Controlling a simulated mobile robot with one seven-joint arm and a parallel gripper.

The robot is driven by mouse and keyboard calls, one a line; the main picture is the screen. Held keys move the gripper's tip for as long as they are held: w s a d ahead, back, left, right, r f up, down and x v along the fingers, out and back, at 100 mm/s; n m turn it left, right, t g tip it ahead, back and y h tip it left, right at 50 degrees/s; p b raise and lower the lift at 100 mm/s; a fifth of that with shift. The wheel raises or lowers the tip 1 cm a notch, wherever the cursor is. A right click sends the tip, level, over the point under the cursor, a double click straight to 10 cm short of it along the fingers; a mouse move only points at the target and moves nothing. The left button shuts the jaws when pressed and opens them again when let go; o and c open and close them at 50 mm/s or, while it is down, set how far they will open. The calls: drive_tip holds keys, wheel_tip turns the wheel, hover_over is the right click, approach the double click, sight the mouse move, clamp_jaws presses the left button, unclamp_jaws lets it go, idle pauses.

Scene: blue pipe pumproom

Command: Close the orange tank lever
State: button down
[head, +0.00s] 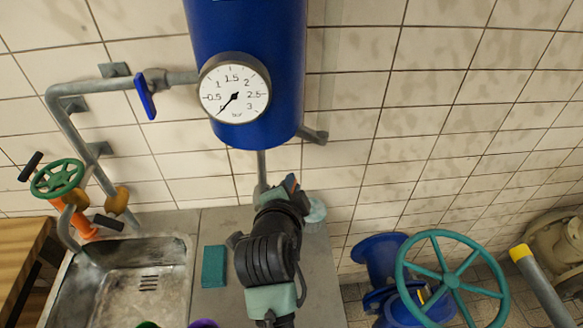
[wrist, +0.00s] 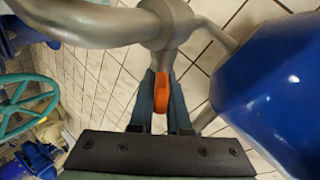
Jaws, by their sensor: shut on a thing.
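The orange tank lever (wrist: 162,94) hangs from a grey pipe valve (wrist: 165,25) in the wrist view. My gripper (wrist: 161,105) is shut on the lever, with one blue-grey finger on each side of it. In the head view my gripper (head: 290,184) is below the blue tank (head: 245,30), close to the pipe under it. Only a small orange-red patch of the lever shows there. The tank also fills the right side of the wrist view (wrist: 275,95).
A pressure gauge (head: 234,88) is on the tank front. A blue lever (head: 146,96) is on the left pipe. A sink (head: 130,285) and a green sponge (head: 214,266) lie left of my arm. A teal handwheel (head: 440,275) stands at lower right.

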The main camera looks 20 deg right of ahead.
drive_tip(key=g+p, duration=0.1)
drive_tip(key=g, duration=0.1)
drive_tip(key=m+g+p, duration=0.1)
drive_tip(key=g+p, duration=0.1)
drive_tip(key=shift+r, duration=0.3)
drive_tip(key=g, duration=0.1)
drive_tip(key=g+p, duration=0.1)
drive_tip(key=m+g, duration=0.1)
drive_tip(key=g, duration=0.1)
drive_tip(key=shift+f+p, duration=0.3)
drive_tip(key=shift+p, duration=0.1)
drive_tip(key=shift+s+g, duration=0.1)
drive_tip(key=shift+g, duration=0.2)
drive_tip(key=c, duration=0.9)
unclamp_jaws()
